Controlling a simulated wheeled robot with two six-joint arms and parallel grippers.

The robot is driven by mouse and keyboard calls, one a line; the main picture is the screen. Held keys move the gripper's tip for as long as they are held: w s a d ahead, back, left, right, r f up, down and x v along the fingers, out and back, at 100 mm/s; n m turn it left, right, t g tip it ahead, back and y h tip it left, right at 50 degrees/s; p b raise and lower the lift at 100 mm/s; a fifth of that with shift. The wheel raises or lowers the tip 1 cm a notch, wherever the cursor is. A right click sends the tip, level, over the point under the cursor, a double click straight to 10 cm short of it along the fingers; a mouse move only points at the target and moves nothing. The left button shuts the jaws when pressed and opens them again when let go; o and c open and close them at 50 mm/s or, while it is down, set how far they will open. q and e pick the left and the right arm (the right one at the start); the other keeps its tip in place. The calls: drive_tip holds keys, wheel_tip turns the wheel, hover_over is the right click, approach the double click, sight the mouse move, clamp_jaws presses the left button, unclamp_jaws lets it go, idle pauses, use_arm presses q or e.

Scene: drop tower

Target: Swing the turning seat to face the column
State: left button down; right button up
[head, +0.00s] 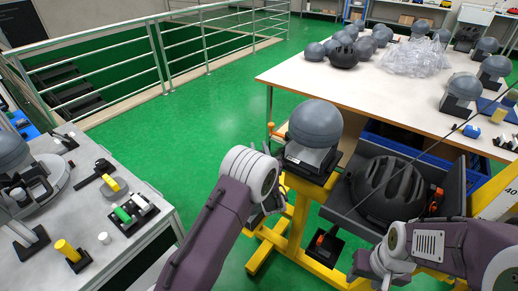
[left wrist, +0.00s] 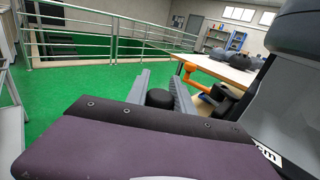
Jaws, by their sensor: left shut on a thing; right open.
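The turning seat (head: 308,166) is a dark block on the yellow frame, bearing a grey dome-shaped headform (head: 315,122). The headform also shows large at the right edge of the left wrist view (left wrist: 296,45). My left gripper (head: 272,207) is at the seat's lower left. It is shut on a round black knob (left wrist: 160,98), which shows between its fingers in the left wrist view. The knob is hidden in the head view. My right gripper (head: 366,264) is open at the lower right, below the black helmet. I cannot make out the column for certain.
A black helmet (head: 388,188) lies in a dark tray right of the seat. An orange handle (head: 276,130) sticks out left of the seat. Behind stands a table (head: 300,80) with headforms and helmets. A grey bench (head: 120,240) is at left. Green floor lies between.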

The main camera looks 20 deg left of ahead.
use_arm(q)
drive_tip(key=shift+s, duration=0.1)
drive_tip(key=s+d+n+g+y+b, duration=0.1)
drive_tip(key=s+d+n+g+y, duration=0.5)
drive_tip(key=s, duration=0.4)
drive_tip(key=shift+n+g+y, duration=0.8)
drive_tip(key=shift+g+y, duration=0.3)
drive_tip(key=shift+y, duration=0.1)
drive_tip(key=shift+s, duration=0.15)
drive_tip(key=c, duration=1.1)
unclamp_jaws()
drive_tip(key=v, duration=0.9)
